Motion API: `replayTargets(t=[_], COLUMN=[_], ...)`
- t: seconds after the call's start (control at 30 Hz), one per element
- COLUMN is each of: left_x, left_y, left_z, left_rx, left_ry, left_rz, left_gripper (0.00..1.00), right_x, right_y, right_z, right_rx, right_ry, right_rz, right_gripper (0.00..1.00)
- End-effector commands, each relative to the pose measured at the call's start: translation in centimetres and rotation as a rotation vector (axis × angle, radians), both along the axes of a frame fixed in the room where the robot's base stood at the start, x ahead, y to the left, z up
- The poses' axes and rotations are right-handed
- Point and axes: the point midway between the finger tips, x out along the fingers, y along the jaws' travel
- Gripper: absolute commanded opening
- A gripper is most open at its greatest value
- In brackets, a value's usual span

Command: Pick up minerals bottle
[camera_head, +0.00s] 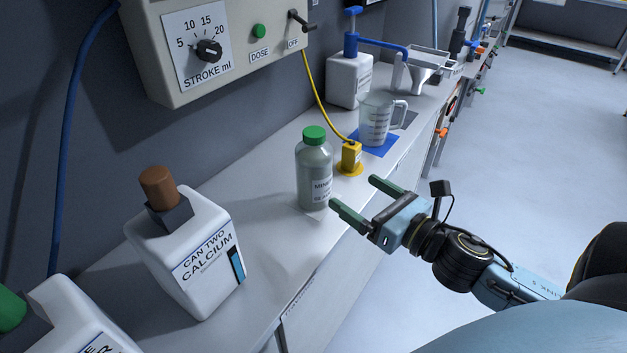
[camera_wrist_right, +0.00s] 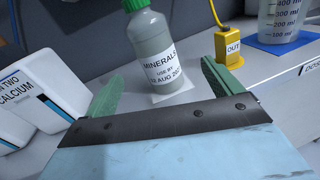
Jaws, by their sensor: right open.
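The minerals bottle (camera_head: 314,172) is grey with a green cap and a white label. It stands upright on the bench, on a small white patch. In the right wrist view the bottle (camera_wrist_right: 156,50) stands ahead, between the lines of the two fingers. My right gripper (camera_head: 358,201) is open and empty, with green fingers pointing at the bottle from its right side. The fingertips are close to the bottle but not around it. The right gripper (camera_wrist_right: 165,82) also shows in the wrist view. My left gripper is not in view.
A white calcium can (camera_head: 190,255) stands left of the bottle. A yellow OUT block (camera_head: 350,158) with a cable is just behind it, near a measuring jug (camera_head: 376,118) on a blue mat. A stroke control box (camera_head: 215,45) hangs above. Bare bench (camera_head: 262,225) lies between can and bottle.

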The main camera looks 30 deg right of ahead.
Motion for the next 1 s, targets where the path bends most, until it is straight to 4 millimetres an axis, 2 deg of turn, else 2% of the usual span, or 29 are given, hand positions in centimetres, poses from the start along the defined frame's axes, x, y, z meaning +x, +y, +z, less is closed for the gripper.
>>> replayTargets(t=[0.17,0.6,1.0], left_x=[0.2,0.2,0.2], left_y=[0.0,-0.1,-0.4], left_z=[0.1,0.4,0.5], left_rx=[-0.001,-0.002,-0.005], left_ry=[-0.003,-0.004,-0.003], left_rz=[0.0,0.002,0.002], left_gripper=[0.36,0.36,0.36], right_x=[0.6,6.4,8.8], right_y=[0.7,2.0,2.6], right_z=[0.5,0.6,0.6], right_rx=[-0.116,-0.113,-0.111], right_ry=[-0.043,-0.043,-0.04], right_rz=[0.059,0.054,0.054], right_gripper=[0.91,0.91,0.91])
